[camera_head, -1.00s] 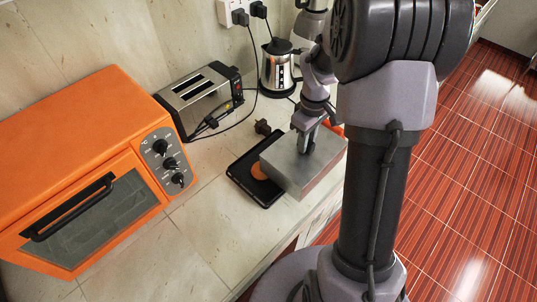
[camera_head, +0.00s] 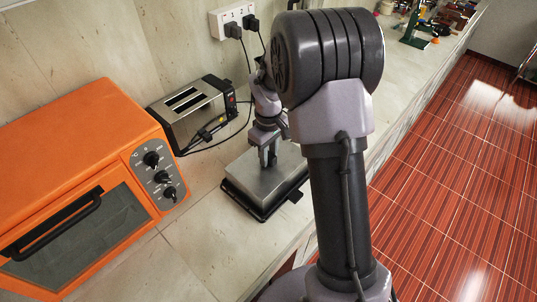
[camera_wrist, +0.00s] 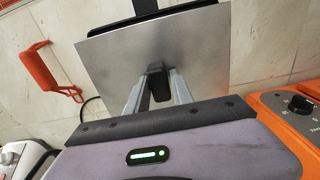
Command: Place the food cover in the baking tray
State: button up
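The food cover (camera_head: 255,178) is a grey metal box shape with a black knob (camera_wrist: 157,82) on top. My gripper (camera_head: 268,158) points down at it from above. In the wrist view, the two silvery fingers of my gripper (camera_wrist: 157,95) close on the knob from both sides. The black baking tray (camera_head: 262,214) lies on the counter under the cover, its rim showing along the front and right. The tray also shows beyond the cover in the wrist view (camera_wrist: 112,28). The cover hides the tray's inside. I cannot tell whether it rests in the tray or hangs slightly above.
An orange oven (camera_head: 75,150) stands at the left, with a silver toaster (camera_head: 195,110) behind it to the right. A power socket (camera_head: 233,20) is on the wall. An orange handle-like object (camera_wrist: 40,75) lies on the counter. Bare counter is in front of the toaster.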

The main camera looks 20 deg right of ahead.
jog(key=shift+o, duration=0.9)
jog(key=s+a+r+m+t+p, duration=0.1)
jog(key=s+a+r+p, duration=0.1)
jog(key=r, duration=0.7)
jog(key=s+a+r+m+p, duration=0.1)
jog(key=r+p, duration=0.1)
jog(key=r, duration=0.7)
jog(key=s+a+r+m+t, duration=0.1)
jog(key=s+a+r+m, duration=0.1)
jog(key=s, duration=0.4)
jog(key=s+a+r+m+t+y, duration=0.1)
jog(key=s+a+r+m+t, duration=0.1)
jog(key=s+a, duration=0.3)
jog(key=s+a+r+m+t+y, duration=0.1)
jog(key=s+a, duration=0.3)
jog(key=s, duration=0.5)
jog(key=shift+s+r+m+t, duration=0.15)
jog(key=shift+r+m+t, duration=0.25)
jog(key=shift+r+m, duration=0.45)
jog(key=shift+d+f, duration=0.1)
jog(key=shift+f, duration=0.05)
